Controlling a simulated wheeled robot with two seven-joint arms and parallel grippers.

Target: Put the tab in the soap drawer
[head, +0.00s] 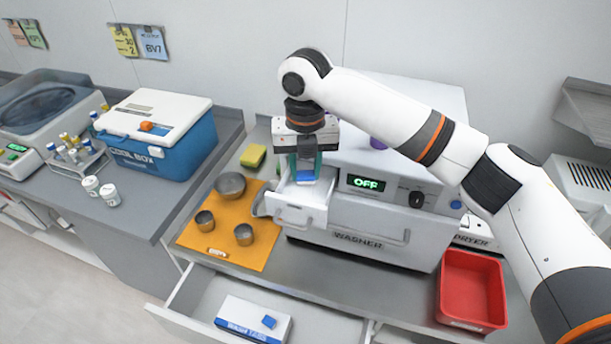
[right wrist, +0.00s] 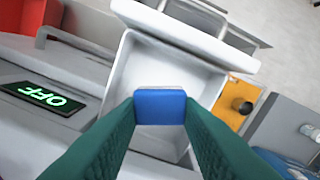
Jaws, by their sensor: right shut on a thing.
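My right gripper (head: 305,170) is over the open soap drawer (head: 300,214) at the left of the washer (head: 370,238). It is shut on a blue tab (right wrist: 160,106), which sits between the green fingertips in the right wrist view. The white drawer (right wrist: 122,75) lies behind and below the tab in that view; I cannot tell how far the tab is above its floor. The washer's display reads OFF. Another small blue tab (head: 269,321) lies on a white box (head: 254,318) in the open lower drawer (head: 200,300). My left gripper is not in view.
An orange mat (head: 222,240) with several metal bowls lies left of the washer, with a yellow sponge (head: 253,155) behind it. A red bin (head: 471,288) stands at the right. A blue cool box (head: 160,140) stands on the left counter.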

